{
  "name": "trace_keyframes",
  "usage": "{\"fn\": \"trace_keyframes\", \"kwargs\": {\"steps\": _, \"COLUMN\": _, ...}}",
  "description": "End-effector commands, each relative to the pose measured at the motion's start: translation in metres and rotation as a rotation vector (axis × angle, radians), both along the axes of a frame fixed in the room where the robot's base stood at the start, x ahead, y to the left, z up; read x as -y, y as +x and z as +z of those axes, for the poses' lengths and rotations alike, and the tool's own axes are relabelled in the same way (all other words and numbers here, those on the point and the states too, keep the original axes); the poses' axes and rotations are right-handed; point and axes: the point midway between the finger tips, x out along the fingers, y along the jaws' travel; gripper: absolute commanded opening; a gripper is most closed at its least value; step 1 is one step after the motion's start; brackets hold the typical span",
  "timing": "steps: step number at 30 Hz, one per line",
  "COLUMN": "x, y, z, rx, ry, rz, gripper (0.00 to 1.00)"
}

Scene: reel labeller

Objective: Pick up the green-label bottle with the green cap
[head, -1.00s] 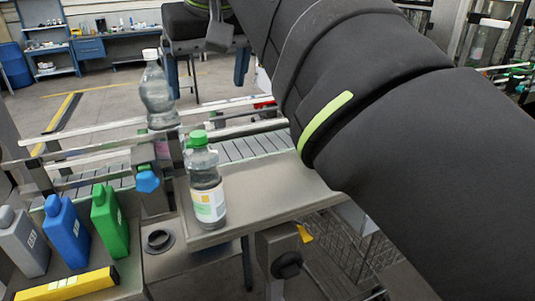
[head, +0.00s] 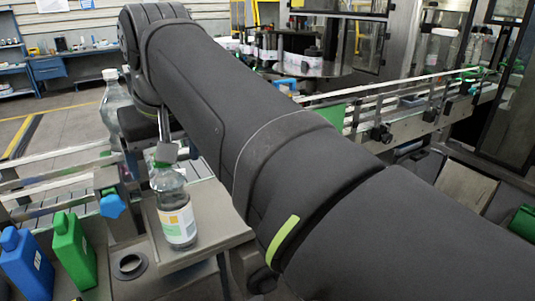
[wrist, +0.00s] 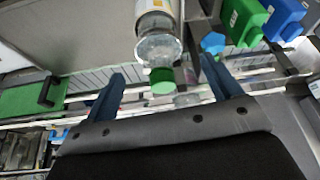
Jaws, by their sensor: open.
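The green-label bottle (head: 177,218) stands upright on a grey ledge beside the conveyor in the head view. It is clear with a pale label bearing green and orange patches. Its green cap is mostly hidden behind a grey end part of my gripper (head: 165,152). In the wrist view the bottle (wrist: 158,46) is seen upside down from above, with its green cap (wrist: 162,83) toward my gripper. The two blue fingers of my gripper (wrist: 160,72) are open, one on each side of the cap in the picture. No contact shows.
A clear bottle with a white cap (head: 113,105) stands behind, near the conveyor rails. A green jug (head: 73,250) and a blue jug (head: 27,264) stand at left. A blue knob (head: 112,204) is close left of the bottle. The ledge (head: 222,232) is clear at right.

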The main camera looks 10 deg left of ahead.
Motion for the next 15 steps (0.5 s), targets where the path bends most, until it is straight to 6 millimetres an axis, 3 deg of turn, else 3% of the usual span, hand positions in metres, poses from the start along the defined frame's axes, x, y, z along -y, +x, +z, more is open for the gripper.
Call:
{"fn": "trace_keyframes", "kwargs": {"steps": 9, "x": -0.009, "y": 0.009, "z": -0.041, "rx": -0.003, "ry": -0.003, "rz": 0.0, "gripper": 0.83}}
{"fn": "trace_keyframes", "kwargs": {"steps": 15, "x": -0.012, "y": 0.011, "z": -0.05, "rx": -0.001, "ry": -0.002, "rz": 0.0, "gripper": 0.83}}
